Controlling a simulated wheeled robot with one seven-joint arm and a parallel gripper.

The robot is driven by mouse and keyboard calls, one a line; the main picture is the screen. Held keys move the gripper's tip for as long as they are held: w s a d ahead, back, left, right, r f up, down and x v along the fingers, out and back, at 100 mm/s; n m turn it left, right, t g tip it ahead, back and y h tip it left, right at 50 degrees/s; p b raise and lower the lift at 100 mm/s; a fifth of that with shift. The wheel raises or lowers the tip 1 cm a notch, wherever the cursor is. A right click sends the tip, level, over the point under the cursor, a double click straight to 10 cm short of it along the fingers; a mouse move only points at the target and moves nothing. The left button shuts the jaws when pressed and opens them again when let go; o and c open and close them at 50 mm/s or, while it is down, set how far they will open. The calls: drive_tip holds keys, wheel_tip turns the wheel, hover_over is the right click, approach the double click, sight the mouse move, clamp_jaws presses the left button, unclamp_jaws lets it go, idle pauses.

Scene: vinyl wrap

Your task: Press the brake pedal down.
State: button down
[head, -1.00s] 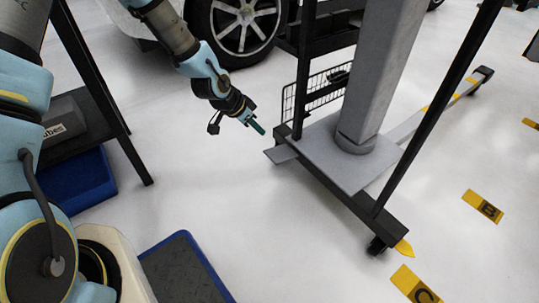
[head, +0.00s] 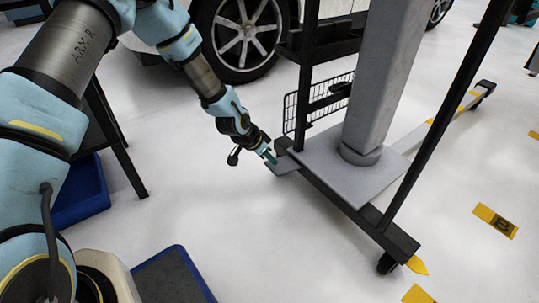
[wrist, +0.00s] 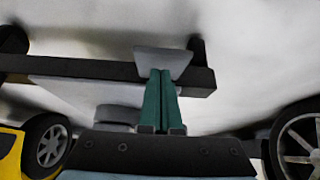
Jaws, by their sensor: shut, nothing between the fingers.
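The brake pedal (head: 281,166) is a small flat grey plate sticking out from the left end of the cart's black base bar, low over the floor. In the wrist view the pedal (wrist: 163,60) shows as a grey plate just beyond my fingertips. My gripper (head: 271,158) is shut and empty, its green fingers pointing down at the pedal. In the wrist view the fingers (wrist: 160,78) lie side by side and overlap the pedal's near edge. I cannot tell whether the tips touch it. The pedal looks about level or slightly tilted.
The cart's grey base plate (head: 335,178) and thick grey column (head: 380,75) stand right of my gripper, with a black frame and wire basket (head: 315,100) behind. A car wheel (head: 243,35) is at the back. Blue-edged platforms (head: 175,278) lie left. Open floor lies in front.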

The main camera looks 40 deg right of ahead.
drive_tip(key=shift+a+f, duration=0.15)
drive_tip(key=shift+f, duration=0.45)
drive_tip(key=shift+a+f, duration=0.1)
drive_tip(key=shift+f, duration=0.05)
drive_tip(key=shift+a+f+h+b, duration=0.25)
drive_tip(key=shift+f+h+b, duration=0.45)
drive_tip(key=shift+f, duration=0.25)
drive_tip(key=shift+a+f+h+b, duration=0.25)
drive_tip(key=shift+f+h+b, duration=0.35)
drive_tip(key=shift+f+h, duration=0.35)
drive_tip(key=shift+a+f+h+b, duration=0.25)
drive_tip(key=shift+f+h+b, duration=0.4)
drive_tip(key=shift+f, duration=0.35)
drive_tip(key=shift+w+f, duration=0.1)
drive_tip(key=shift+f, duration=0.05)
